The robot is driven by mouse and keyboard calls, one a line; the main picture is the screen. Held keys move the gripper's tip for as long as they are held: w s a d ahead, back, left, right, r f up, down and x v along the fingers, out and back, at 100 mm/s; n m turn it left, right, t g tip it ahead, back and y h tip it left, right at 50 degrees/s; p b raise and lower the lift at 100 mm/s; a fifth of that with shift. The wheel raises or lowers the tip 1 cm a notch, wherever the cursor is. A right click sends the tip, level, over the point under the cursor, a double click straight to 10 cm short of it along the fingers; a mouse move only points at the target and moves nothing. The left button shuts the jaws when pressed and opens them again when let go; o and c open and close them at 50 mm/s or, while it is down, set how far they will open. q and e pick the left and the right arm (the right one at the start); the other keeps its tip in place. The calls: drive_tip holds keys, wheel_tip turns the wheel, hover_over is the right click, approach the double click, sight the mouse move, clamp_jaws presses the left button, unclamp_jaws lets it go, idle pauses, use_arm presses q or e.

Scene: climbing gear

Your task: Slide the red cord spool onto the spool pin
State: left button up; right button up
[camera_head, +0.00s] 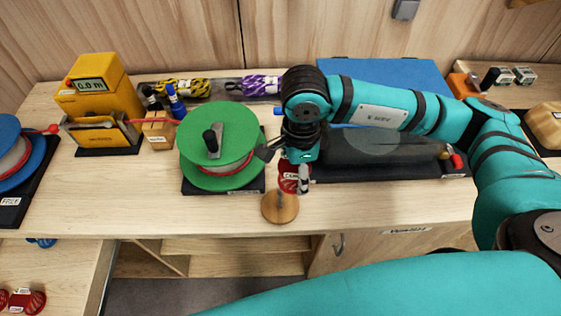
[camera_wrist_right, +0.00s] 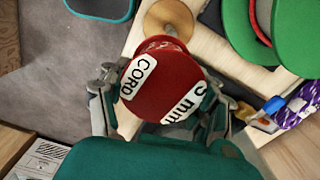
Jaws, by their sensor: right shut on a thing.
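The red cord spool (camera_head: 287,181), with a white "CORD" label, is between the fingers of my right gripper (camera_head: 290,172). It also fills the middle of the right wrist view (camera_wrist_right: 165,85), with a finger on either side. The spool pin's round wooden base (camera_head: 280,212) stands near the table's front edge, just below the spool in the head view. A short stretch of pin shows between base and spool; its tip is hidden. I cannot tell whether the tip is inside the spool's hole. The base also shows beyond the spool in the wrist view (camera_wrist_right: 168,16). My left gripper is out of view.
A large green reel (camera_head: 232,136) stands close left of my right gripper. A yellow measuring device (camera_head: 100,95) is further left. A dark tray (camera_head: 385,165) lies right, with a blue panel (camera_head: 390,75) behind. Other red spools (camera_head: 22,301) sit at lower left.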

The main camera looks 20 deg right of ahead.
sight(282, 168)
drive_tip(key=m, duration=0.2)
drive_tip(key=a+m+p, duration=0.1)
drive_tip(key=m, duration=0.2)
drive_tip(key=a+r+m+p, duration=0.1)
drive_tip(key=m, duration=0.2)
drive_tip(key=shift+w, duration=0.1)
drive_tip(key=m, duration=0.2)
drive_tip(key=a+m+p, duration=0.1)
drive_tip(key=m, duration=0.1)
drive_tip(key=shift+r, duration=0.15)
drive_tip(key=shift+a+m, duration=0.15)
drive_tip(key=shift+m, duration=1.05)
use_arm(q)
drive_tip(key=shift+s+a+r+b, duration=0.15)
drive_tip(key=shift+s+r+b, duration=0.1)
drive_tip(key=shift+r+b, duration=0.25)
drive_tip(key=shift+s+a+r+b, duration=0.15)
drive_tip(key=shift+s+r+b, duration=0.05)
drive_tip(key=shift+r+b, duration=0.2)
use_arm(e)
drive_tip(key=shift+f, duration=2.15)
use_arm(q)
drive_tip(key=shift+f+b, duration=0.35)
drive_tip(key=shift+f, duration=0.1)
use_arm(e)
drive_tip(key=shift+f, duration=0.1)
